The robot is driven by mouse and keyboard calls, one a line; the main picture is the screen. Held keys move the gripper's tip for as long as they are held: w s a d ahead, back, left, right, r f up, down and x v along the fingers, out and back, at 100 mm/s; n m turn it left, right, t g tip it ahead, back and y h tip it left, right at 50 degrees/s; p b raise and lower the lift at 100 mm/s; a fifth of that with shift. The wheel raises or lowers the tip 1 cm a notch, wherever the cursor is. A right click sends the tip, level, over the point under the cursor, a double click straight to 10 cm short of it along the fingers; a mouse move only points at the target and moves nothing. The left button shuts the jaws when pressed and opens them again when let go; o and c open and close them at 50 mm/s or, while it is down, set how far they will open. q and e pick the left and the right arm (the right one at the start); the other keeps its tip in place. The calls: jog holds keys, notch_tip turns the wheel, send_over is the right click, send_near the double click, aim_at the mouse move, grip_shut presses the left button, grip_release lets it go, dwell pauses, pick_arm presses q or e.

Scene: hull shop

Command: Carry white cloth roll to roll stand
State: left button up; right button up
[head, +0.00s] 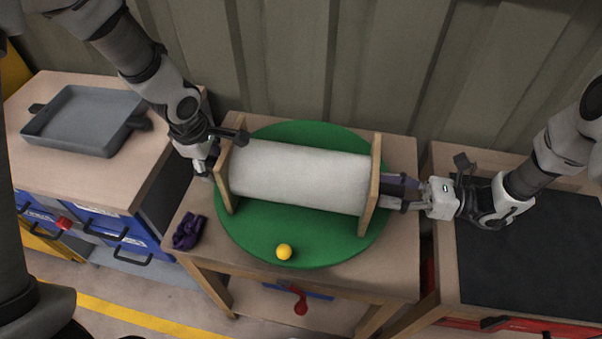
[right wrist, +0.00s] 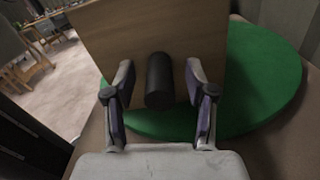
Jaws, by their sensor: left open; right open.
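The white cloth roll (head: 298,177) lies level between two upright wooden end boards, the left one (head: 224,178) and the right one (head: 371,185). The boards stand on a round green mat (head: 260,238) on a small wooden table. My left gripper (head: 211,160) is at the outer side of the left board; its fingers are partly hidden. My right gripper (head: 400,191) is at the right board's outer side. In the right wrist view its open fingers (right wrist: 160,92) stand either side of a dark round peg (right wrist: 160,80) on the board, apart from it.
A yellow ball (head: 284,251) sits on the green mat's front. A crumpled purple cloth (head: 188,231) lies at the table's left edge. A grey tray (head: 83,119) is on the left cabinet. A dark mat (head: 535,245) covers the right bench. A corrugated wall is close behind.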

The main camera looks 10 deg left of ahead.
pick_arm(q)
grip_shut()
pick_arm(e)
grip_shut()
pick_arm(q)
jog(key=shift+r, duration=0.1)
pick_arm(e)
jog(key=shift+r, duration=0.1)
